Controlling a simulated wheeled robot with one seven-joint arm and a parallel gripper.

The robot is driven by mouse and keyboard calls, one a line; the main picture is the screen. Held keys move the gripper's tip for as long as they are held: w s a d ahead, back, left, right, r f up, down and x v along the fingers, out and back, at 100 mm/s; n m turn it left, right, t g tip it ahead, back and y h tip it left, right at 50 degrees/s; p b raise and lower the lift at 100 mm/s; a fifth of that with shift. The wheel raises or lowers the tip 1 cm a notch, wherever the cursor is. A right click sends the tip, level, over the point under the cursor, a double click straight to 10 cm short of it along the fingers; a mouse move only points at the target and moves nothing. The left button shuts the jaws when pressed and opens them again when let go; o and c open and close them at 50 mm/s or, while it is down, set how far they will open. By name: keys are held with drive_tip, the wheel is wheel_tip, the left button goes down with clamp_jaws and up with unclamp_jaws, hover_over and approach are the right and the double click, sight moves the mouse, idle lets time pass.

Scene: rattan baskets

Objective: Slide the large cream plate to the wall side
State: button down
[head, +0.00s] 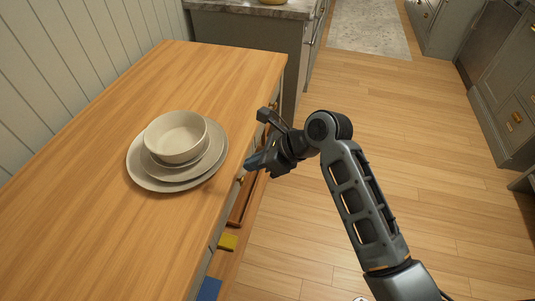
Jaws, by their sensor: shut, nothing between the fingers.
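The large cream plate (165,187) lies flat on the wooden tabletop, near its right edge. A smaller plate (178,174) rests on it, and a cream bowl (178,140) sits on top of the stack. The bowl and smaller plate hide most of the large plate; its rim shows around them. My gripper (252,163) is at the table's right edge, to the right of the plate with a gap between them. Its fingers are shut and hold nothing. The panelled wall (62,70) runs along the table's left side.
The wooden tabletop (85,225) is clear between the stack and the wall, and also behind and in front. Below the right edge are an open drawer-like wooden part (240,205), a yellow item (228,242) and a blue item (209,289). A stone-topped counter (250,8) stands behind.

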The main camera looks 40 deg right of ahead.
drive_tip(key=w+a, duration=0.2)
drive_tip(key=w, duration=0.1)
drive_tip(key=w+f, duration=0.1)
drive_tip(key=shift+w+a+p, duration=0.25)
drive_tip(key=shift+a+p, duration=0.1)
drive_tip(key=shift+a, duration=0.05)
